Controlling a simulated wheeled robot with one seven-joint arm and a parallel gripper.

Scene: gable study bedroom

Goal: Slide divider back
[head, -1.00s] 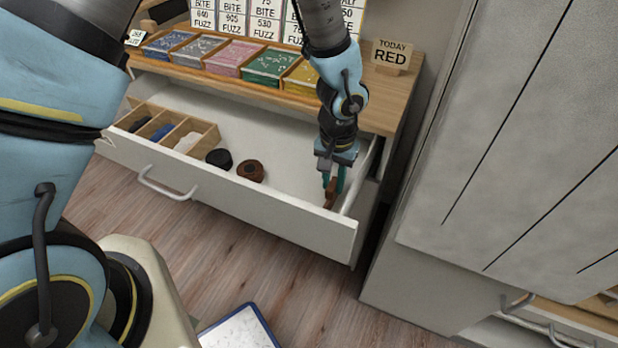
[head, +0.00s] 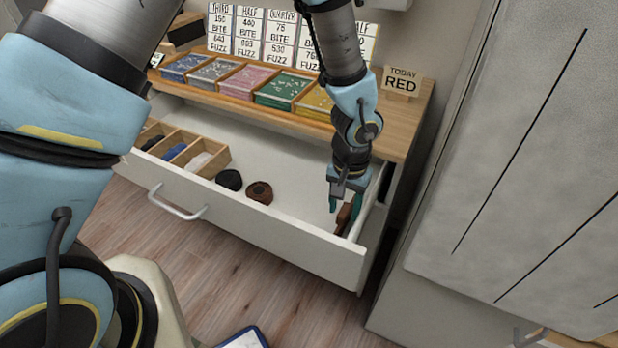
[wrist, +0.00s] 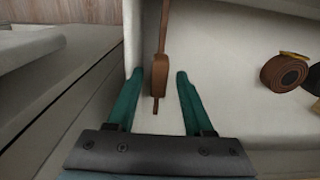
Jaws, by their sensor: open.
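A wooden divider (head: 222,158) with several compartments stands at the left end of the open white drawer (head: 290,236). Dark, blue and pale items lie in its compartments. My gripper (head: 344,206) is at the drawer's right end, far from the divider. Its green fingers are open. In the wrist view, my gripper (wrist: 157,88) has a brown strap-like piece (wrist: 160,72) between its fingers, with gaps on both sides.
A dark roll (head: 229,180) and a brown roll (head: 259,192) lie beside the divider. The drawer floor between them and my gripper is clear. Colored trays (head: 284,88) and a "TODAY RED" sign (head: 402,82) stand on the top above.

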